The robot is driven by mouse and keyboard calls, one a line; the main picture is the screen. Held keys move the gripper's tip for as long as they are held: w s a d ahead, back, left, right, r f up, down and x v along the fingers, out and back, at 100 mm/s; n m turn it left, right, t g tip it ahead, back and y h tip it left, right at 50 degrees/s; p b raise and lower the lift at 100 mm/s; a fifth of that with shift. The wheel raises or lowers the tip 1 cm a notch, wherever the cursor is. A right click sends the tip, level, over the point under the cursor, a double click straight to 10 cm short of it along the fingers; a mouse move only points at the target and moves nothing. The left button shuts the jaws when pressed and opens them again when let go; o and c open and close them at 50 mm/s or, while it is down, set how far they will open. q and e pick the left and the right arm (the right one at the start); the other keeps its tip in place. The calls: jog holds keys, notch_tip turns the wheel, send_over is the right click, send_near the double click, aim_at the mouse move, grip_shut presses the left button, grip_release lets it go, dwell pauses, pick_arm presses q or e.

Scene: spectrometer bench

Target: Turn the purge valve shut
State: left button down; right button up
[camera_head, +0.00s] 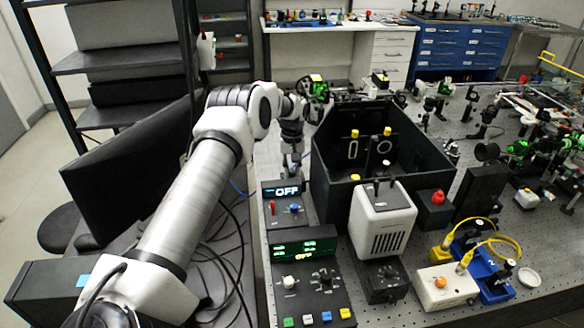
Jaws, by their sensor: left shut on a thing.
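My left arm reaches in from the left, and its left gripper (292,163) points down just behind the box with the OFF display (287,190), beside the left wall of the black open-topped enclosure (325,190). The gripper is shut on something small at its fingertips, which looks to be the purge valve. The fingers and the enclosure wall mostly hide the valve, so I cannot tell its handle angle. A thin blue tube (238,188) runs toward that spot from the left. My right gripper is not in view.
The OFF box carries a red switch (272,207) and a blue knob (294,208). In front are a green-display unit (303,246) and a white vented unit (382,222). A dark monitor (135,170) stands left of my arm. Optics crowd the right side.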

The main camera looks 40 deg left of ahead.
aim_at(292, 172)
pick_arm(q)
jog(key=n, duration=0.4)
jog(key=shift+p, duration=0.3)
jog(key=shift+f, duration=0.1)
jog(key=c, duration=1.2)
grip_release()
jog(key=shift+o, duration=0.7)
jog(key=shift+w+a+f, duration=0.1)
notch_tip(292, 172, up, 12)
